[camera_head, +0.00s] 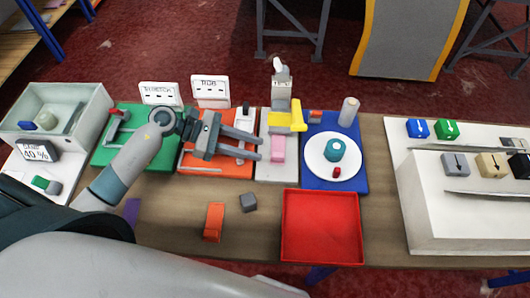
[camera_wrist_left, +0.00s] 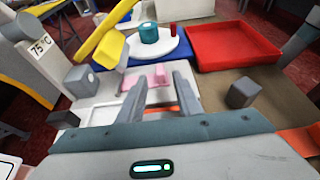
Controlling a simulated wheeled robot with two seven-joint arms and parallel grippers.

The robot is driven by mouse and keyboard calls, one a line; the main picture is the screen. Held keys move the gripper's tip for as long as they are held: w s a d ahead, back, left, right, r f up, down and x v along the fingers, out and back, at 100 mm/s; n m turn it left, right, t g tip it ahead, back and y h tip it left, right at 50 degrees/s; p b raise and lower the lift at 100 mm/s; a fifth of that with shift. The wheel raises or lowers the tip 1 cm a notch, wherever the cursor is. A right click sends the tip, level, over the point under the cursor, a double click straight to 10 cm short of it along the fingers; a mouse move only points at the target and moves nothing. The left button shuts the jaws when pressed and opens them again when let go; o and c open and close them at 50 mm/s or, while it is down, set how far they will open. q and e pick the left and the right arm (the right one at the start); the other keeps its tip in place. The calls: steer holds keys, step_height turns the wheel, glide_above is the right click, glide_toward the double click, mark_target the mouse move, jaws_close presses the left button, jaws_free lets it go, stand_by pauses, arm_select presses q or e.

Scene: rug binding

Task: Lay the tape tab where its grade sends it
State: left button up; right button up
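A small pink piece (camera_head: 278,149), perhaps the tape tab, lies on a pale board (camera_head: 277,174) below a yellow part (camera_head: 284,121). It also shows in the left wrist view (camera_wrist_left: 157,76), just beyond my fingertips. My left gripper (camera_head: 259,147) is open and empty, its fingers pointing at the pink piece from the left; in the left wrist view the fingers (camera_wrist_left: 160,88) are spread apart. Two signs, STRETCH (camera_head: 159,92) and RUB (camera_head: 211,90), stand behind a green board (camera_head: 112,150) and an orange board (camera_head: 215,169). My right gripper is out of view.
A red tray (camera_head: 320,252), grey cube (camera_head: 248,202) and orange piece (camera_head: 213,222) are at the front. A white plate (camera_head: 318,165) bears a teal spool (camera_head: 336,149). A bin (camera_head: 88,125) stands left; a white unit (camera_head: 440,215) with several coloured blocks stands right. A sign reads 75 °C (camera_wrist_left: 40,46).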

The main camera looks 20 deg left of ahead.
arm_select(q)
steer(key=b+v, duration=0.1)
steer(key=v, duration=0.3)
steer(key=shift+a+f, duration=0.15)
steer(key=shift+b+v, duration=0.35)
steer(key=shift+v, duration=0.4)
steer(key=shift+r, duration=0.2)
